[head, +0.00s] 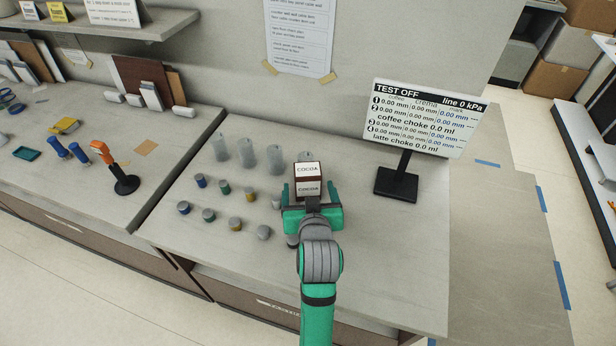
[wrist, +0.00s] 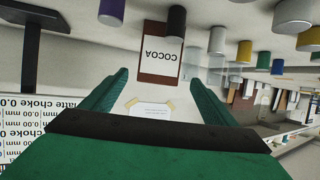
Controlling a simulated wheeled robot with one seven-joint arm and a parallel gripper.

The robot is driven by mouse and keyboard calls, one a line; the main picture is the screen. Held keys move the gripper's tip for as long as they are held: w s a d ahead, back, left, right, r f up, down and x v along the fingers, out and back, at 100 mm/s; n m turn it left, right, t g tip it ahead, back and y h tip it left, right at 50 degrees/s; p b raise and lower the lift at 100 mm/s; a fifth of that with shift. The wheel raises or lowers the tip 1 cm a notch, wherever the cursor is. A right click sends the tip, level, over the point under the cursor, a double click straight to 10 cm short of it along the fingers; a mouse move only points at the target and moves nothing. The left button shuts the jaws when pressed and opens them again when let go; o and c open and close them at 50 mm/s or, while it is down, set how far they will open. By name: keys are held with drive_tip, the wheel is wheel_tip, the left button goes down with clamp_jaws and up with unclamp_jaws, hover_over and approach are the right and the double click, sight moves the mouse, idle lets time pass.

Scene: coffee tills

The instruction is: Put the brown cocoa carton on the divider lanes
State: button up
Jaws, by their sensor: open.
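The brown cocoa carton (head: 308,179) has white COCOA labels and stands on the middle counter. It also shows upside down in the wrist view (wrist: 150,70), centred just beyond my fingertips. My gripper (head: 309,192) is open, its green fingers to either side of the carton in the head view. In the wrist view my gripper (wrist: 160,82) has nothing between its fingers, and I see no contact. No thing is plainly marked as the divider lanes. Upright boards between pale blocks (head: 150,95) on the left counter look like dividers, but I cannot tell for sure.
Several clear cups (head: 247,157) stand left of the carton. Several coloured capped cylinders (head: 224,187) stand in rows nearer. A display on a black stand (head: 397,184) is to the right. An orange-topped tool (head: 113,165) stands on the left counter. The counter's right front is clear.

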sight(308, 175)
drive_tip(key=x, duration=0.3)
drive_tip(key=shift+x, duration=2.6)
drive_tip(key=shift+d+r, duration=0.1)
drive_tip(key=shift+d, duration=0.05)
drive_tip(key=c, duration=1.2)
drive_tip(key=shift+c, duration=0.4)
drive_tip(key=shift+r, duration=0.15)
